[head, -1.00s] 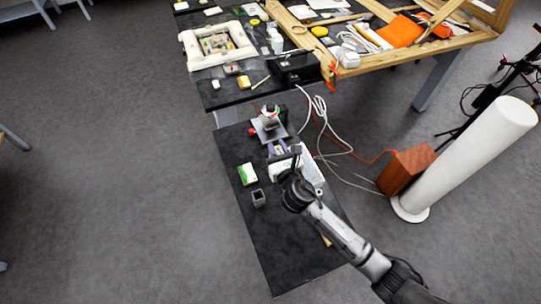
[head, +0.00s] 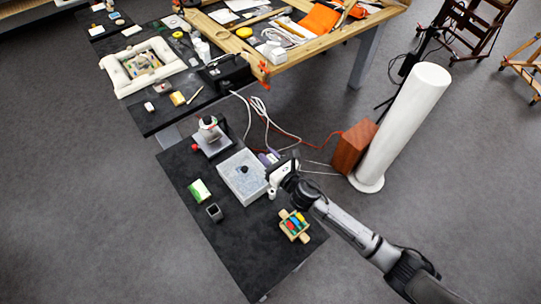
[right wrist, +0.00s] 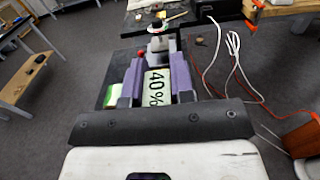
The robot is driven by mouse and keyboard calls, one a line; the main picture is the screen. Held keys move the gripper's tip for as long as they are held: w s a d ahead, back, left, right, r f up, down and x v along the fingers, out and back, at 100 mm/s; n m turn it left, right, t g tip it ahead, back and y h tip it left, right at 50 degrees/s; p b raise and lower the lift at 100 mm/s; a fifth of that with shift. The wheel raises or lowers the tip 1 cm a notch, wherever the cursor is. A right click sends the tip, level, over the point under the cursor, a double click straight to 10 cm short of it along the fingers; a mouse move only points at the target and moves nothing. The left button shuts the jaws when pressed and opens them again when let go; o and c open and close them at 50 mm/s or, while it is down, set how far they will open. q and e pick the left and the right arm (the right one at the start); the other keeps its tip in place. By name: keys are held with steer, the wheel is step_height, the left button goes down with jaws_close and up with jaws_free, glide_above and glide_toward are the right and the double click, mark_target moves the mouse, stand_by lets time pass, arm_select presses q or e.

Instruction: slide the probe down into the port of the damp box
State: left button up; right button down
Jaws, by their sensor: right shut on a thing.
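The damp box (head: 232,187) is a pale grey square box on the small black table, with a dark round port (head: 244,169) in its top. My right gripper (head: 268,157) is to the right of the box, near the table's right edge. In the right wrist view its two purple fingers (right wrist: 156,82) are shut on a pale piece marked "40%", which appears to be the probe (right wrist: 156,92). The probe's lower end is hidden there. A small white cylinder (head: 272,193) shows beside the box; I cannot tell whether it belongs to the probe. My left gripper is not in view.
A stand with a red knob (head: 212,135) is behind the box. A green-and-white block (head: 199,190) and a dark cup (head: 214,212) lie left of it. Cables (head: 265,115) hang behind.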

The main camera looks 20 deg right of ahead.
steer(key=shift+f+b, duration=1)
steer(key=shift+f, duration=0.2)
step_height(320, 180, down, 3)
steer(key=b, duration=0.3)
steer(key=shift+f, duration=0.2)
stand_by(1.1)
steer(key=shift+f, duration=0.2)
stand_by(0.3)
steer(key=shift+f+b, duration=0.75)
steer(key=shift+f, duration=0.05)
